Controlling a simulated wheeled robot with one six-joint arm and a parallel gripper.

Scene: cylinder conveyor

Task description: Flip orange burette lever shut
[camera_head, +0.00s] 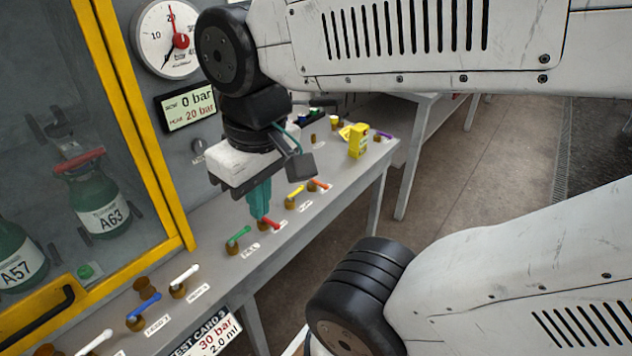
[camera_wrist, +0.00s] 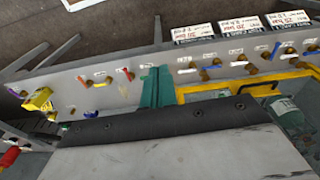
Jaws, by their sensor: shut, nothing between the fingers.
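The orange lever (camera_head: 318,184) sits on a brass valve on the grey bench, just beyond the yellow lever (camera_head: 296,190). In the wrist view the orange lever (camera_wrist: 81,80) is small, to the left of my fingers. My gripper (camera_head: 261,215) has teal fingers pointing down, close to the red lever (camera_head: 271,224) and nearer than the orange one. In the wrist view my gripper (camera_wrist: 157,72) is shut and empty, to the right of the red lever (camera_wrist: 126,73). I cannot tell if it touches the red lever.
A green lever (camera_head: 238,236), a white lever (camera_head: 185,274) and a blue lever (camera_head: 143,307) line the bench's near side. A yellow box (camera_head: 358,141) stands past the orange lever. A yellow-framed cabinet (camera_head: 143,130) with green bottles is at left. Open floor lies right of the bench.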

